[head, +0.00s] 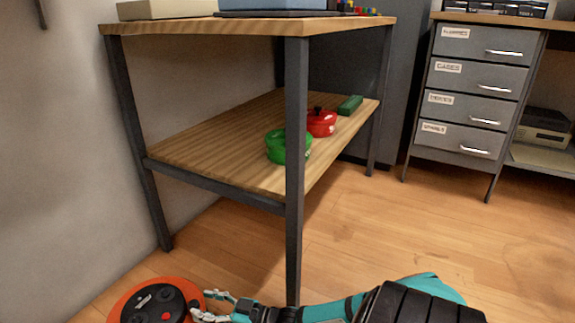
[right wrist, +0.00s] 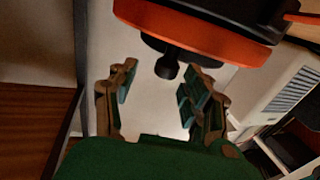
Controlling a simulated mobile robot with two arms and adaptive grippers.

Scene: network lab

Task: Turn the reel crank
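The reel (head: 135,304), an orange disc with a black hub, is at the bottom left of the head view, partly cut off by the lower edge. In the right wrist view the orange reel (right wrist: 190,33) fills the top. A dark crank knob (right wrist: 167,68) sticks out below its black part. My right gripper (head: 204,304) is beside the reel's right side. In the right wrist view its two fingers (right wrist: 160,84) are spread apart, with the knob appearing between and just beyond their tips. Contact is not visible. My left gripper is not in view.
A wooden shelf bench (head: 205,130) with dark metal legs stands behind the reel. Its lower shelf carries a green ring-shaped item (head: 288,148), a red one (head: 320,124) and a green block (head: 350,105). A grey drawer cabinet (head: 470,90) stands back right. The middle floor is clear.

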